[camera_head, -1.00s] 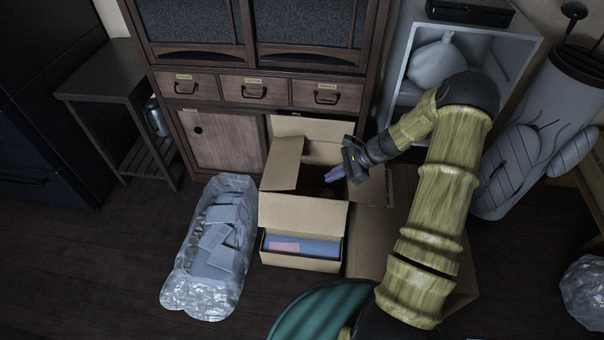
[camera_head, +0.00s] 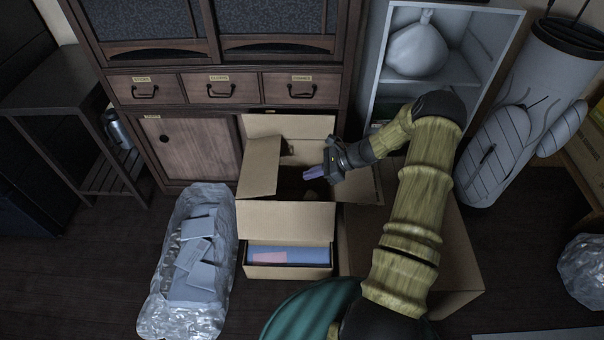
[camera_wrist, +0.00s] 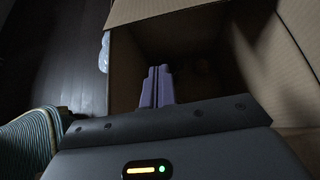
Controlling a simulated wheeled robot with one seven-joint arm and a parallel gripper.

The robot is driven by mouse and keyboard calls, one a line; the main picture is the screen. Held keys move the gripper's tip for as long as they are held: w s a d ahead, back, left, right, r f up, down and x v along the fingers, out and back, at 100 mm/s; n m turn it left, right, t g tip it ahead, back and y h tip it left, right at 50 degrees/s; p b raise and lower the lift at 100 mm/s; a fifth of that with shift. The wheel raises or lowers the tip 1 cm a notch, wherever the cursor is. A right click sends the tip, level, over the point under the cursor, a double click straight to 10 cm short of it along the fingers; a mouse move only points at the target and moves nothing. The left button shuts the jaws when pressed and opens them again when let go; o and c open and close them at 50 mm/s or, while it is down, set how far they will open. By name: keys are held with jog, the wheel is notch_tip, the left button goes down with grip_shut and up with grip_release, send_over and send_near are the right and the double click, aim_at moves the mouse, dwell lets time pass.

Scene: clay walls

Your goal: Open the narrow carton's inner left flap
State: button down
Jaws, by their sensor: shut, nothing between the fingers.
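The narrow brown carton is open on the floor in front of the cabinet. Its left flap (camera_head: 258,168) slants up over the left side of the opening. Its back flap (camera_head: 290,126) stands up against the cabinet, its front flap (camera_head: 285,222) hangs toward me, and its right flap (camera_head: 363,186) spreads outward. My gripper (camera_head: 313,173) is shut and empty, its lilac fingers over the opening, right of the left flap and apart from it. In the wrist view the fingers (camera_wrist: 156,87) point into the dark carton, beside a cardboard wall (camera_wrist: 123,75). The carton's floor is mostly dark.
A box with blue and pink contents (camera_head: 288,255) sits directly in front. A clear bag of grey pieces (camera_head: 190,262) lies left. Another brown carton (camera_head: 455,250) stands right, partly behind my arm. The wooden cabinet (camera_head: 200,145) closes off the back. Dark floor is free at far left.

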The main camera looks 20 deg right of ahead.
jog(key=b+x, duration=0.4)
jog(key=x, duration=0.5)
jog(key=r, duration=0.4)
jog(key=shift+w+a+b, duration=0.1)
jog(key=shift+a+b, duration=0.2)
jog(key=shift+a, duration=0.1)
